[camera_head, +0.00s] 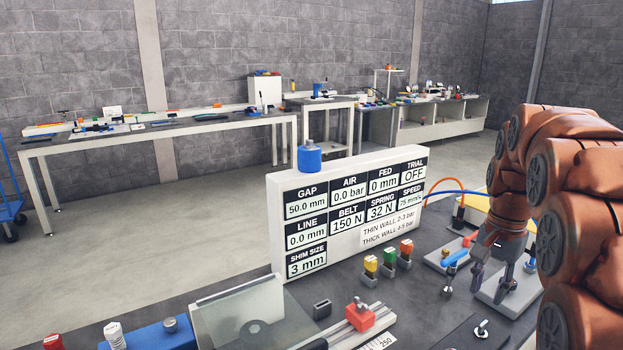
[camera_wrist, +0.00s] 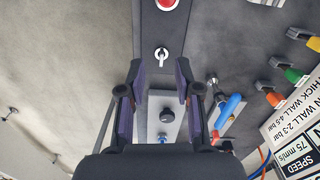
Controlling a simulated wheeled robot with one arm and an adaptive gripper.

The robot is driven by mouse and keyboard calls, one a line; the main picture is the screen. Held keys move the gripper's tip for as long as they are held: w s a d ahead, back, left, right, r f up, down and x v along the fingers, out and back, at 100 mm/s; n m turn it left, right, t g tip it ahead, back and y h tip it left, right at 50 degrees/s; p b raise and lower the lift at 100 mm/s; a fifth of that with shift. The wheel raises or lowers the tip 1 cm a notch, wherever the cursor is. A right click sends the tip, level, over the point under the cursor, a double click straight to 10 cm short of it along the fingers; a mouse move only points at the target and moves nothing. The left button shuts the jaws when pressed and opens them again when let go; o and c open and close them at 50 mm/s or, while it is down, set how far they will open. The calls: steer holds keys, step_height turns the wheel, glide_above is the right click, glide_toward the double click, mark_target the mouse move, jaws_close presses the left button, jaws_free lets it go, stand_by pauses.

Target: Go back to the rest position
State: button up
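My orange arm reaches down at the right of the head view. My gripper (camera_head: 490,280) points down above a light plate on the dark bench. In the wrist view my gripper (camera_wrist: 160,68) has its two purple-lined fingers well apart, with nothing held between them. A round black knob (camera_wrist: 176,117) on a grey plate shows beyond and between the fingers. A small metal toggle (camera_wrist: 161,55) lies just past the fingertips. The fingers do not clearly touch anything.
A white readout panel (camera_head: 345,225) stands left of my arm, showing TRIAL OFF and AIR 0.0 bar. Red, green and yellow-topped pieces (camera_head: 388,258) stand before it. A blue-handled valve (camera_wrist: 228,108) is close beside the right finger. A red block (camera_head: 360,316) sits front centre.

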steer(key=s+a+f+n+p, duration=0.1)
steer(key=s+a+n+p, duration=0.1)
steer(key=s+a, duration=0.3)
steer(key=s+a+f+n+g+p, duration=0.1)
steer(key=s+a+n, duration=0.4)
steer(key=s, duration=0.8)
steer(key=s+a+f+n+p, duration=0.2)
steer(key=s+a, duration=0.4)
steer(key=s, duration=0.3)
steer(key=shift+s+a+n+g+p, duration=0.3)
steer(key=shift+n+p, duration=0.4)
steer(key=shift+p, duration=0.25)
